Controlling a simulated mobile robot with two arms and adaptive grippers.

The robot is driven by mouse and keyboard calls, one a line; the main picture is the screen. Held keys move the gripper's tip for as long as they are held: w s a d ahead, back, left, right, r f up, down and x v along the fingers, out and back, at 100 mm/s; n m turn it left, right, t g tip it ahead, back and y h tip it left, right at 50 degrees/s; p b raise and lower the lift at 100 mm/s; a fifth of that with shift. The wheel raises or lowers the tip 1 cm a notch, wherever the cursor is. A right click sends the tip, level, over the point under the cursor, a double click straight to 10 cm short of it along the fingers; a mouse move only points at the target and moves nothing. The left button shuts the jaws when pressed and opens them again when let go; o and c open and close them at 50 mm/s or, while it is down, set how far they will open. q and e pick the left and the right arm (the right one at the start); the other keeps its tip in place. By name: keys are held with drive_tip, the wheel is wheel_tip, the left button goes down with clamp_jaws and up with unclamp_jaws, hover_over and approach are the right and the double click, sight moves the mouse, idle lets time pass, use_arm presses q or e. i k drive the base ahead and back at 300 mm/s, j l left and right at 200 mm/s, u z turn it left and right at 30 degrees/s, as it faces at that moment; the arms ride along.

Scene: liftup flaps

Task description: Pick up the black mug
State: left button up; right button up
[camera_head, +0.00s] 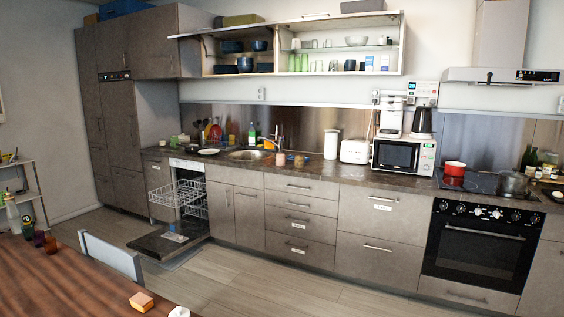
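I cannot make out a black mug for certain. Small dark cups (350,65) stand on the lower shelf of the open wall cabinet, too small to tell whether one is a mug. A dark object (50,244) stands at the left of the wooden table, beside some bottles, and its kind is unclear. Neither of my grippers is in view.
The wooden table (75,285) fills the lower left, with a chair (112,256) behind it. The dishwasher (165,243) stands open, its door down over the floor. A microwave (401,156) and red pot (455,168) stand on the counter. The middle floor is clear.

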sight(298, 160)
drive_tip(key=i+l+z, duration=0.25)
drive_tip(key=i, duration=0.45)
drive_tip(key=i+l+z, duration=0.3)
drive_tip(key=i, duration=0.4)
drive_tip(key=i+z, duration=0.25)
drive_tip(key=i, duration=0.5)
drive_tip(key=l, duration=0.1)
